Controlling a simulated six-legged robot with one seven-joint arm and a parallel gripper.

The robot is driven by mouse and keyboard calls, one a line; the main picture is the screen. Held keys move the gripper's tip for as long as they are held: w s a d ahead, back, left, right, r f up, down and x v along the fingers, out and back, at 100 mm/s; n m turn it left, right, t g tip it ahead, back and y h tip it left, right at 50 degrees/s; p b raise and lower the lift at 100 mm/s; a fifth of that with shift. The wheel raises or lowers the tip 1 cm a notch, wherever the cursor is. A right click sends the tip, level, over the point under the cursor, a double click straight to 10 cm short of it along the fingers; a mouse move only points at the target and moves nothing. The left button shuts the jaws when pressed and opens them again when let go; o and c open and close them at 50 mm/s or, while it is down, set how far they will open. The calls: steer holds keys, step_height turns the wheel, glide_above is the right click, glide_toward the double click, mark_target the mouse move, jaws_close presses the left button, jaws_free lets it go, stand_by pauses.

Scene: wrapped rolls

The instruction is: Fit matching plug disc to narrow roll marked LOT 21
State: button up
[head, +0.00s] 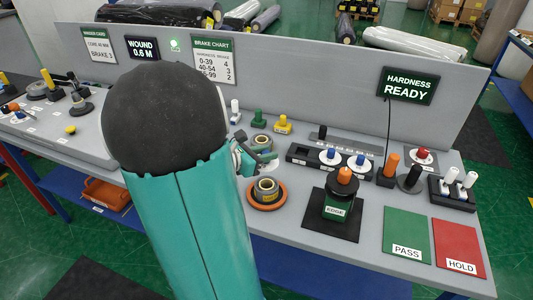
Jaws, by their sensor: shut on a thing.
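My gripper (257,160) reaches out from behind my teal arm, just above and behind a small narrow roll (265,187). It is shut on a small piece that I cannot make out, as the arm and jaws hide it. The roll stands upright in an orange round dish (267,203), its open core facing up. A second small roll (262,141) stands behind the gripper. I cannot read LOT 21 on either roll. A green knobbed piece (259,117), a yellow one (283,124) and a white one (235,109) stand at the back; these may be plug discs.
A grey panel (310,90) closes the back. My arm hides the bench's middle left.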

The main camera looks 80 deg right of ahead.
mark_target(266, 168)
steer(key=shift+s, duration=0.3)
steer(key=shift+w, duration=0.1)
steer(key=shift+f, duration=2.9)
steer(key=shift+f, duration=1.45)
steer(key=o, duration=1.1)
steer(key=shift+w+a, duration=0.1)
steer(key=shift+a, duration=0.05)
